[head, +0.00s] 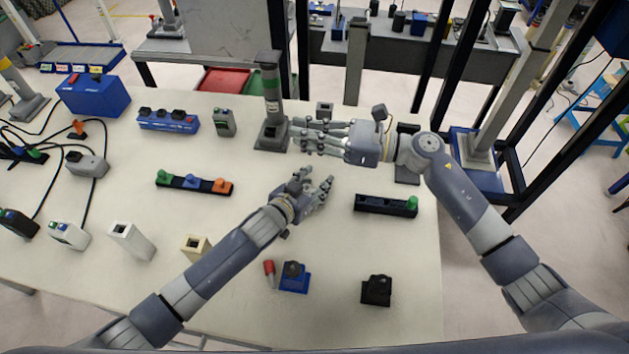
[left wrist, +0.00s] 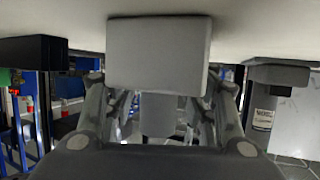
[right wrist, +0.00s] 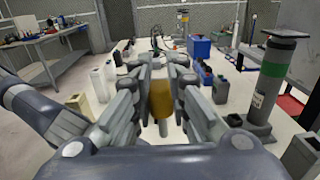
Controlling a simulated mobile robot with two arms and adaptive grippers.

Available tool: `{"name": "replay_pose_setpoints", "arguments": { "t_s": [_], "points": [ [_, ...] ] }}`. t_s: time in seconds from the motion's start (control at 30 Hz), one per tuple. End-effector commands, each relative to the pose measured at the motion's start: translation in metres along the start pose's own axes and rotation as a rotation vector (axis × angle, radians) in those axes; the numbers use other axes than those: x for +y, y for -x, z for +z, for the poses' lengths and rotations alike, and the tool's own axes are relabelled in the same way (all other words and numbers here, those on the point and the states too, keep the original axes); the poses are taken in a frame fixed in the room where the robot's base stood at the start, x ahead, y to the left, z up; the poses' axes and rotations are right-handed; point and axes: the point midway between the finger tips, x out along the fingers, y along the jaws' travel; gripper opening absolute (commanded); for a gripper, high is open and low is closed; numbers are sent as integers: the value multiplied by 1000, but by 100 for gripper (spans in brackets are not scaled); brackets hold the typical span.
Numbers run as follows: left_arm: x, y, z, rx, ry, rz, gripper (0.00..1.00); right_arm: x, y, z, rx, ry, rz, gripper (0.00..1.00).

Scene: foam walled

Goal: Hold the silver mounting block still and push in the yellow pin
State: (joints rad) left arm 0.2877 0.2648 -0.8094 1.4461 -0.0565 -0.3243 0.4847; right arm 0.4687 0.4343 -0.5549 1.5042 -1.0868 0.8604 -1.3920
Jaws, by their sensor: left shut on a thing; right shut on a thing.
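The silver mounting block shows as a plain grey block (left wrist: 158,55) between the fingers of my left gripper (left wrist: 158,100) in the left wrist view. My left gripper (head: 318,190) is shut on it, low over the middle of the table. The block is not clear in the head view, where the hand covers it. The yellow pin (right wrist: 162,98) is between the fingers of my right gripper (right wrist: 160,85) in the right wrist view. My right gripper (head: 300,137) is shut on it, just beyond the left hand. The fingers hide the pin in the head view; its gap to the block cannot be told.
A grey post (head: 271,95) stands close beyond my right gripper, with a hollow grey block (head: 324,110) beside it. A black rail (head: 372,205) lies to the right. A blue fixture (head: 294,278) and a red piece (head: 269,272) are nearer the front. A colored-pin rail (head: 180,183) lies left.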

Motion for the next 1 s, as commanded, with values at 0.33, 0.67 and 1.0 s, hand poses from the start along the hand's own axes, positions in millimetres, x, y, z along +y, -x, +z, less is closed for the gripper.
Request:
{"name": "replay_pose_setpoints", "arguments": {
  "t_s": [0.33, 0.67, 1.0],
  "points": [
    [-1, 0, 2, -4, -1, -2, 15, 0, -1, 0, 0, 0, -1, 0],
    [-1, 0, 2, -4, -2, -3, 13, 6, -8, 0, 4, 1, -25, 0],
    [-1, 0, 2, -5, -2, -3, 13, 6, -9, 0, 5, 2, -27, 0]
  ]
}}
